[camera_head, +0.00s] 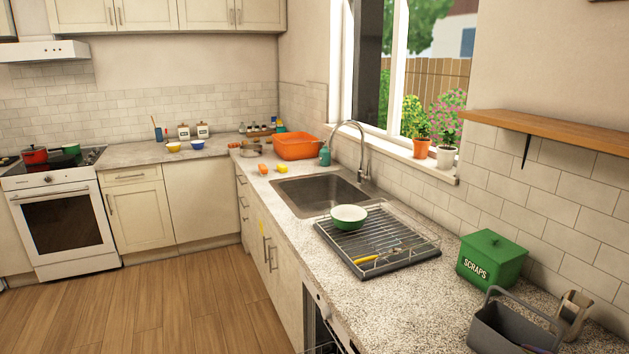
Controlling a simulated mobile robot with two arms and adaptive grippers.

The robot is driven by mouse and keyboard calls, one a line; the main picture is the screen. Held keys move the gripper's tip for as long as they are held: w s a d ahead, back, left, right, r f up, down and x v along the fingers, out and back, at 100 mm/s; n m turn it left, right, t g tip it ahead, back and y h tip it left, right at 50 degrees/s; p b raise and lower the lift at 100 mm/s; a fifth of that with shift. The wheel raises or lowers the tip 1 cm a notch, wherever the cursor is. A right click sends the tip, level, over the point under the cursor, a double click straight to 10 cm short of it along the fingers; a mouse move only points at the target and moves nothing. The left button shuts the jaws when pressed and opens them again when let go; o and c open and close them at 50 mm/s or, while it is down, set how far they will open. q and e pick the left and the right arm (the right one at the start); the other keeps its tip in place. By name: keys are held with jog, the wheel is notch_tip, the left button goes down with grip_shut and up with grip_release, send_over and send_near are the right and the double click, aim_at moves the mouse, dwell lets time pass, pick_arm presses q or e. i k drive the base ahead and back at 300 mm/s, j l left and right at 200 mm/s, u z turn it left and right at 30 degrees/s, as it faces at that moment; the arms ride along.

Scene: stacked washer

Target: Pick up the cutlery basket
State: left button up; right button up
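A grey basket with a raised carrying handle, which looks like the cutlery basket (492,327), stands on the speckled worktop at the bottom right. Its lower part is cut off by the bottom edge of the picture. A small dark thing shows at its lower front, too cut off to identify. Neither of my grippers is in view.
A green scraps bin (492,262) stands behind the basket, and a metal jug-like item (574,312) is close on its right. A dish rack (378,245) with a green bowl (348,217) and cutlery lies farther left by the sink (318,194). The worktop left of the basket is clear.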

aim_at(482, 337)
jog(key=k+j+z, duration=0.1)
jog(key=z, duration=1.15)
jog(key=l+u, duration=0.3)
